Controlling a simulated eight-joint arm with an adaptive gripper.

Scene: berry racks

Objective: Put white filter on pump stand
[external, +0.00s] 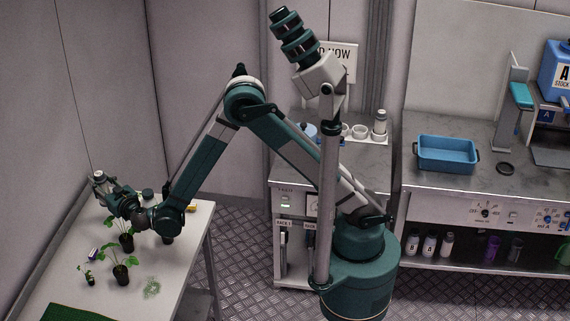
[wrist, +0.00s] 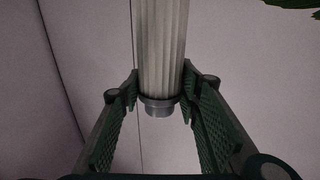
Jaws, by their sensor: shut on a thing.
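The white filter (wrist: 160,45) is a pleated upright cylinder with a grey end collar (wrist: 160,104), seen in the wrist view. My gripper (wrist: 160,88) has a green ridged finger on each side of it and is shut on it near the collar. The filter's top runs out of the wrist view. In the external view my gripper (external: 108,192) is over the back of the white table at left, with the small pale filter (external: 98,177) at its end. I cannot tell for sure which item is the pump stand.
The white table (external: 60,275) carries several potted plants (external: 121,272). A cabinet (external: 290,180) in the middle holds white rings (external: 360,131) and a capped cylinder (external: 380,122). The right counter has a blue tray (external: 446,155) and a teal-topped stand (external: 521,95). Walls stand close behind the table.

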